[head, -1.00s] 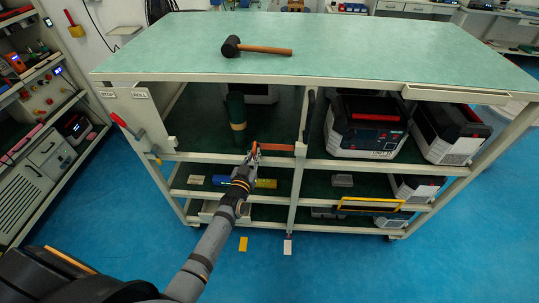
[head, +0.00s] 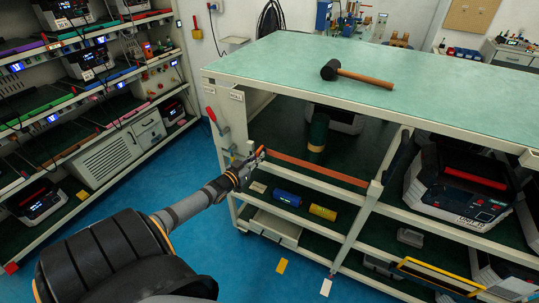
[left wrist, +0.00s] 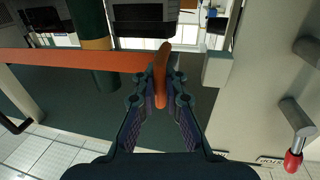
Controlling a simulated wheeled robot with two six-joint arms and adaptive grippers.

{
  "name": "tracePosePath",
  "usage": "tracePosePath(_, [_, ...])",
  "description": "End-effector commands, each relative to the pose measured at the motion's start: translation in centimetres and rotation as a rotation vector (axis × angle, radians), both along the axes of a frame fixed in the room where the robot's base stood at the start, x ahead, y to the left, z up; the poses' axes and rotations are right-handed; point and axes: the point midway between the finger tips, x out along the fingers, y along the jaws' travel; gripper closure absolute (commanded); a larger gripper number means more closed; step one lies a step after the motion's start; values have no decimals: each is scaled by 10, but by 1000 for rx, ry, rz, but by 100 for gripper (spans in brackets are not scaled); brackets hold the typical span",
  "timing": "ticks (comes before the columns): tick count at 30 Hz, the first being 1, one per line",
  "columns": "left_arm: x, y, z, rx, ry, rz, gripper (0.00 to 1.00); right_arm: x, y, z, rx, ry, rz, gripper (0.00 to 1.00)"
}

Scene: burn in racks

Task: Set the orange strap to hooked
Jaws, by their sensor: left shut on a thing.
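The orange strap (head: 318,170) stretches across the front of the cart's upper bay, from the middle post to the left post. My left gripper (head: 258,157) is shut on the strap's left end, close to the left post. In the left wrist view the strap (left wrist: 80,60) comes in from the left and its upright orange end piece (left wrist: 161,75) sits between my left fingertips (left wrist: 160,88). A pale block (left wrist: 217,68) on the post is just right of the fingers, apart from the strap end. My right gripper is not in view.
The green-topped cart (head: 400,125) carries a mallet (head: 355,75). A red-handled lever (head: 212,118) stands on its left post. A dark green cylinder (head: 318,132) and a boxy unit (head: 460,185) are on the upper shelf. Blue floor (head: 200,250) is free left of the cart.

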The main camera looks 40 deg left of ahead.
Motion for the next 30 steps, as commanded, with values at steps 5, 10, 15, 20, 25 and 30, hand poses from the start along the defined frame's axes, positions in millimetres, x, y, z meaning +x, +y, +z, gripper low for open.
tracePosePath(5, [-5,8,-7,-1,14,5,100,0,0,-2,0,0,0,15])
tracePosePath(10, [-5,8,-7,-1,15,6,100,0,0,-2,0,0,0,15])
tracePosePath(15, [-5,8,-7,-2,15,6,88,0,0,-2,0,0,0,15])
tracePosePath(20, [-4,7,-5,0,11,4,67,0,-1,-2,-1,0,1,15])
tracePosePath(25, [-3,7,-3,0,7,3,67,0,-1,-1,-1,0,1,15])
tracePosePath(30, [-6,7,-3,0,6,2,67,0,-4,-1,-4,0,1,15])
